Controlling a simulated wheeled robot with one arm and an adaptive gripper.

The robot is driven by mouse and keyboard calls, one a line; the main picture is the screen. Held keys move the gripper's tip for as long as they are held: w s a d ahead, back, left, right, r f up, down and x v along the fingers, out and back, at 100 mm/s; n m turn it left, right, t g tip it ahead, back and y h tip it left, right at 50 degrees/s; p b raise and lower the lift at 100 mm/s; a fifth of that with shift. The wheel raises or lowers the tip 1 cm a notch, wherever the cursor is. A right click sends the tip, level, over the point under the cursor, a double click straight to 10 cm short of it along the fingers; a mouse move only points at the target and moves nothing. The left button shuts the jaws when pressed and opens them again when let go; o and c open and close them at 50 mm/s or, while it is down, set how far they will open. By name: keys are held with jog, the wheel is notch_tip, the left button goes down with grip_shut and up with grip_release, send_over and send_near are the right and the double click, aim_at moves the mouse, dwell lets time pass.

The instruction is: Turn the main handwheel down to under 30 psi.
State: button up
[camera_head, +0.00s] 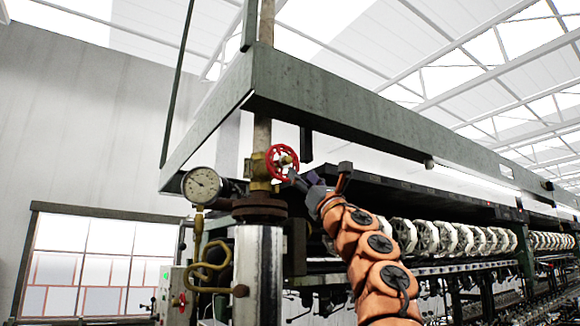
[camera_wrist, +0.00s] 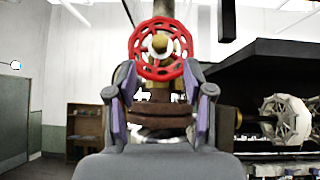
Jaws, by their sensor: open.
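The red main handwheel (camera_head: 281,163) sits on a brass valve on the vertical pipe in the head view. In the wrist view the handwheel (camera_wrist: 161,50) faces me, upper middle, with a brass hub nut at its centre. My gripper (camera_head: 297,176) is just right of and slightly below the wheel. In the wrist view my gripper (camera_wrist: 159,92) is open and empty, its fingers left and right below the wheel's lower rim. I cannot tell whether they touch it. The round pressure gauge (camera_head: 201,185) is left of the valve; its figures are too small to read.
A green steel beam frame (camera_head: 330,95) hangs above the valve. A bent brass pipe (camera_head: 212,268) and a smaller red handwheel (camera_head: 181,300) are below the gauge. The reeling machine with white reels (camera_head: 440,237) runs along the right. A control box with a green light (camera_head: 166,275) stands lower left.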

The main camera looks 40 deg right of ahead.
aim_at(289, 161)
jog(key=shift+p+x, duration=2.6)
jog(key=shift+x, duration=0.15)
jog(key=shift+p+x, duration=1.05)
jog(key=shift+c, duration=0.4)
grip_shut()
